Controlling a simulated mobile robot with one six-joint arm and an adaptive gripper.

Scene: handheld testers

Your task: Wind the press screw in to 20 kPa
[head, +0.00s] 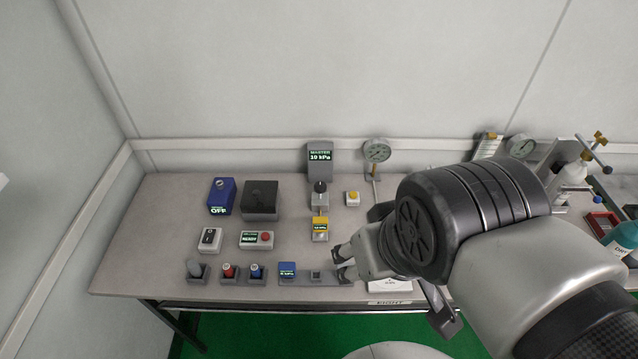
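The master display (320,157) stands upright at the back of the bench, with green text that seems to read 19 kPa; the last digit is small. In front of it is a grey block with a black knob (320,187), joined to a yellow handheld tester (320,229). A round dial gauge (376,151) stands to the right. I cannot clearly make out the press screw; my arm covers the bench right of the tester. My gripper (342,263) points left over the front of the bench, below and right of the tester. Its fingers look apart, with nothing visible between them.
Small holders line the front edge. At far right is a stand with blue-tipped bars (594,152) beside a teal bottle (622,238).

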